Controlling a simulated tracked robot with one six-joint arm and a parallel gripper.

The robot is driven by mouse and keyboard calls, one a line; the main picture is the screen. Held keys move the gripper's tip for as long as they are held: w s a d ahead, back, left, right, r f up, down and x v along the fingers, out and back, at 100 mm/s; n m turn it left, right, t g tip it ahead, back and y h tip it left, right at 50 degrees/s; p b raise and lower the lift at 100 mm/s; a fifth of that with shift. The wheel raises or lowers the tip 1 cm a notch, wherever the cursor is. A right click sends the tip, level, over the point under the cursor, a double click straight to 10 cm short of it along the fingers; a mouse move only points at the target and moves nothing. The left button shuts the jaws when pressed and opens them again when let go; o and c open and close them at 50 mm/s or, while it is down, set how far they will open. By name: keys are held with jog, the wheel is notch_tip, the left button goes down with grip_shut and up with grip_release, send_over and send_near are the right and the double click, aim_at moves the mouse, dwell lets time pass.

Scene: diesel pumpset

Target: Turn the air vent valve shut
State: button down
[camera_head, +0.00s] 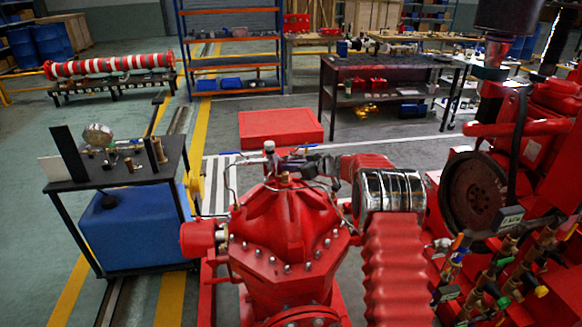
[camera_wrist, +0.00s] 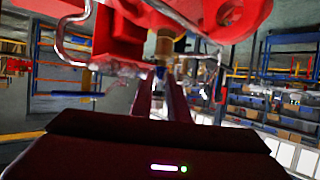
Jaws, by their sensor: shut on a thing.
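The red pump casing (camera_head: 285,235) stands in the middle foreground of the head view, with small vent fittings (camera_head: 269,150) and thin pipes on top. My gripper (camera_head: 303,165) reaches in from the right at the casing's top, beside these fittings. In the wrist view my gripper's two dark red fingers (camera_wrist: 161,92) are close together around a small metal and blue part, which I take to be the air vent valve (camera_wrist: 159,73). A brass fitting (camera_wrist: 165,42) shows just above it, under the red casing. The fingers partly hide the valve, so its handle angle is unclear.
Bent metal pipes (camera_wrist: 75,42) run close to the fingers. A red engine (camera_head: 535,150) with several small valves stands at the right. A table (camera_head: 120,170) with a gauge is at the left, over a blue tank (camera_head: 135,235). A red box (camera_head: 280,127) lies behind the pump.

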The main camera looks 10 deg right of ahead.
jog(key=shift+s+a+m+t+h, duration=0.15)
jog(key=shift+a+m+t+h, duration=0.15)
jog(key=shift+m+t+h, duration=0.45)
jog(key=shift+a+m+h, duration=0.1)
jog(key=shift+m+h, duration=0.55)
jog(key=shift+s+a+r+m+t+h, duration=0.1)
jog(key=shift+a+m+t+h, duration=0.1)
jog(key=shift+m+h, duration=0.4)
jog(key=shift+a+f+m+t+h, duration=0.1)
jog(key=shift+m+t+h, duration=0.15)
jog(key=shift+m+h, duration=0.35)
jog(key=shift+s+a+r+m+t+h, duration=0.1)
jog(key=shift+m+t+h, duration=0.1)
jog(key=shift+m+h, duration=0.4)
jog(key=shift+w, duration=0.1)
jog(key=c, duration=2)
grip_release()
jog(key=shift+d, duration=0.1)
jog(key=shift+v, duration=6.9)
